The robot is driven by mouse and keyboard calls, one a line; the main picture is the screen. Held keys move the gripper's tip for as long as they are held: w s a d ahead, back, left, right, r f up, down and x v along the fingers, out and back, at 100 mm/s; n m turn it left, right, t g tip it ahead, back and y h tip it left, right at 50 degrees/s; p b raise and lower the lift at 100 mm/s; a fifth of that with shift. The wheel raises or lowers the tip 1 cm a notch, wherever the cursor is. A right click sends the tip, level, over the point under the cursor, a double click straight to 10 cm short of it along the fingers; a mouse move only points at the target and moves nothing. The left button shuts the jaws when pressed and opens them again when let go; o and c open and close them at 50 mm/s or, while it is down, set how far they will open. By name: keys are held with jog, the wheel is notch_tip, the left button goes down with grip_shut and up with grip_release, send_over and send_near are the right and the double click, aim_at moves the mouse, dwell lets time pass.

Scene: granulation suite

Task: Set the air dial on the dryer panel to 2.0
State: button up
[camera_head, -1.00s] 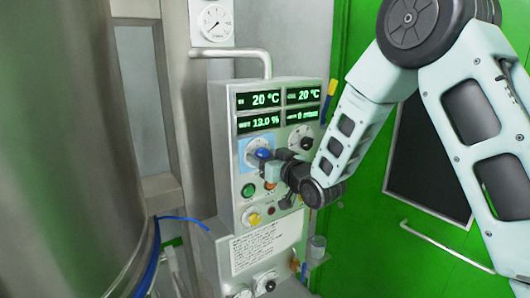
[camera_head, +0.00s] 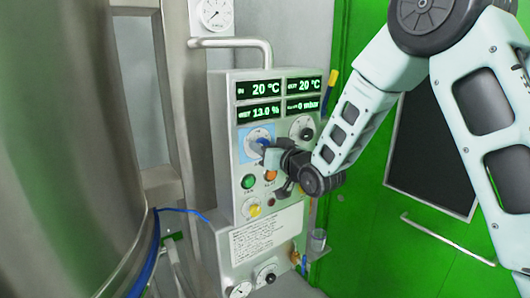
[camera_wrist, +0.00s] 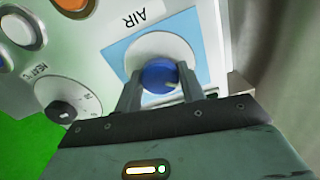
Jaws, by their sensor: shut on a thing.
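The dryer panel (camera_head: 225,165) is a light grey cabinet with green-lit displays near its top. The air dial is a blue knob (camera_wrist: 158,77) on a white disc inside a light blue square (camera_wrist: 112,50), with the label AIR beside it. My gripper (camera_wrist: 158,88) is shut on the blue knob, one finger on each side. In the head view my gripper (camera_head: 272,155) reaches the knob from the right and covers part of it. The scale marks around the knob are too small or hidden to read.
A second dial (camera_head: 302,128), marked HEAT °C in the wrist view (camera_wrist: 68,100), sits right of the air dial. Below are a green button (camera_head: 248,181), an orange button (camera_head: 271,175) and a yellow knob (camera_head: 254,211). A large steel vessel (camera_head: 70,150) stands at left.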

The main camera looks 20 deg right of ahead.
jog(key=m+b, duration=0.7)
jog(key=m, duration=0.3)
jog(key=shift+m, duration=0.3)
dwell(0.4)
jog(key=o, duration=1)
jog(key=shift+c, duration=0.2)
jog(key=b+v, duration=0.6)
jog(key=v, duration=1.1)
jog(key=shift+s, duration=0.2)
